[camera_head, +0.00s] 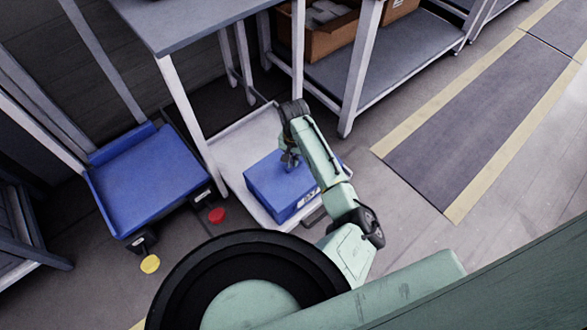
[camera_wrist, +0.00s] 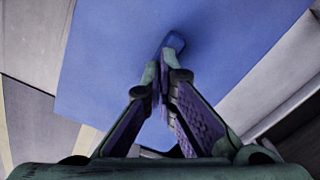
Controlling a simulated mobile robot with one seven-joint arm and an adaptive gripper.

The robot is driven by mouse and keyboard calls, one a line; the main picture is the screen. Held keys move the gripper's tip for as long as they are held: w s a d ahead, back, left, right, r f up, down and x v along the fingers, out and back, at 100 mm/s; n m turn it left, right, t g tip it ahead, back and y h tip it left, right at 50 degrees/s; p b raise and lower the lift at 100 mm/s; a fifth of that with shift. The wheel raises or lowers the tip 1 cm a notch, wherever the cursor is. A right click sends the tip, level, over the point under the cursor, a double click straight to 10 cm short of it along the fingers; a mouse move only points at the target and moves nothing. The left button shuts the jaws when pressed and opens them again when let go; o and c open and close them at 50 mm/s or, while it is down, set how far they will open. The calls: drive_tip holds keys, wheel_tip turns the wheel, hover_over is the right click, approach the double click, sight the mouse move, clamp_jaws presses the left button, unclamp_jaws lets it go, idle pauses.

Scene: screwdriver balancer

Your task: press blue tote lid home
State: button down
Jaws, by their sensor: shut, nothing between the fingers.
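The blue tote (camera_head: 272,191) stands on a pale low platform, with a white label on its front side. Its flat blue lid (camera_wrist: 110,70) fills most of the wrist view. The lid looks level in the head view, but its seam with the tote is too small to tell. My gripper (camera_head: 289,160) points down over the top of the tote. In the wrist view its fingers (camera_wrist: 168,62) are together with nothing between them. A small darker blue raised piece (camera_wrist: 174,40) shows at the fingertips. I cannot tell whether the tips touch the lid.
A blue flat cart (camera_head: 150,178) stands to the left. A grey table (camera_head: 190,20) with white legs rises just behind the tote. Shelving with a cardboard box (camera_head: 328,38) is at the back. Red (camera_head: 216,215) and yellow (camera_head: 150,264) discs mark the floor. Open floor lies right.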

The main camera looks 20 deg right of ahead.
wheel_tip(320, 180, up, 5)
drive_tip(key=p, duration=0.5)
drive_tip(key=shift+p, duration=0.3)
